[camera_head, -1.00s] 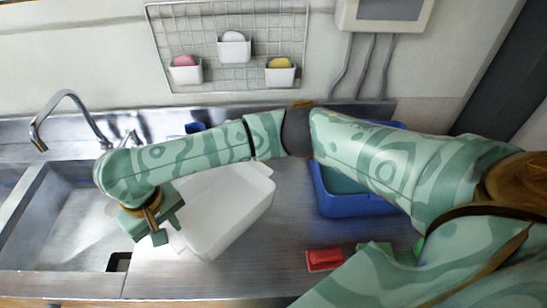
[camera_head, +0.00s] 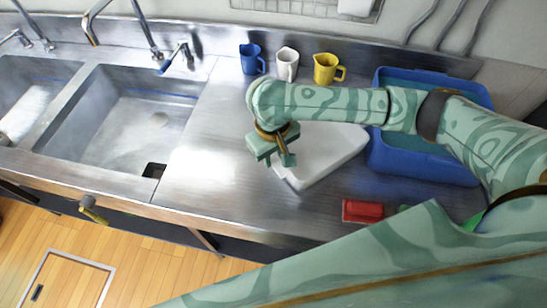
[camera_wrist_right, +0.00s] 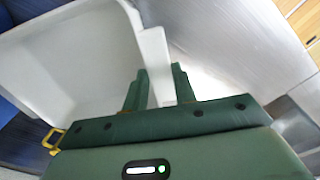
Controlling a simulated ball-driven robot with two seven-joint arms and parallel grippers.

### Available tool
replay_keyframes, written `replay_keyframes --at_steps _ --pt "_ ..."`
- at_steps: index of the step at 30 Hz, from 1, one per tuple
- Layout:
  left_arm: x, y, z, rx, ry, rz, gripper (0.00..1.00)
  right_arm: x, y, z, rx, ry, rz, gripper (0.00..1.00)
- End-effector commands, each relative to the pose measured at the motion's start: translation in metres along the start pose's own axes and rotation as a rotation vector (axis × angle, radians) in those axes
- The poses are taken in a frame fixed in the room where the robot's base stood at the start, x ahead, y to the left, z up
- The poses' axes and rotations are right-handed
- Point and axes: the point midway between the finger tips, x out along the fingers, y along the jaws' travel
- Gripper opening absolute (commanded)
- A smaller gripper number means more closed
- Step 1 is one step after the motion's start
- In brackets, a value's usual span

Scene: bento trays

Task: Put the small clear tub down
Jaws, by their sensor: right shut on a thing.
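The small tub (camera_head: 325,150) looks whitish and translucent, a shallow open box with a rim. In the head view it is at or just above the steel counter (camera_head: 230,195), partly hidden behind my right arm; I cannot tell whether it touches. My right gripper (camera_head: 284,158) is at its left end. In the right wrist view, the fingers of my right gripper (camera_wrist_right: 158,88) are shut on the wall of the tub (camera_wrist_right: 75,65), one finger on each side. The tub's inside looks empty there. My left gripper is not in view.
A blue bin (camera_head: 420,165) stands close to the tub's right. A red block (camera_head: 362,211) lies near the front edge. Blue (camera_head: 250,60), white (camera_head: 287,64) and yellow (camera_head: 326,69) jugs stand behind. A sink (camera_head: 115,120) is left, with bare counter between.

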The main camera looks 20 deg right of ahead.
Motion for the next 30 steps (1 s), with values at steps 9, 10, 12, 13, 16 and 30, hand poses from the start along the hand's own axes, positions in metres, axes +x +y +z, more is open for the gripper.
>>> replay_keyframes --at_steps 9,10,12,13,16,30 --pt "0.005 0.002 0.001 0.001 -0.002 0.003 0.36 0.009 0.000 0.000 0.000 0.000 0.001 0.00" --pt "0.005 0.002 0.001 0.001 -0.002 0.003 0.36 0.009 0.000 0.000 0.001 0.000 0.001 0.00" --pt "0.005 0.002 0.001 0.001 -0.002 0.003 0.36 0.010 0.000 0.000 0.001 0.000 0.001 0.41" --pt "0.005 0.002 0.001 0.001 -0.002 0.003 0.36 0.010 0.000 0.000 0.001 0.000 0.000 0.49" --pt "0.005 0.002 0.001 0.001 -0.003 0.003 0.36 0.010 0.000 0.000 0.001 0.000 0.000 0.49" --pt "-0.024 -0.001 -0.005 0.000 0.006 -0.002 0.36 -0.043 0.001 -0.001 0.000 0.005 0.003 0.49"
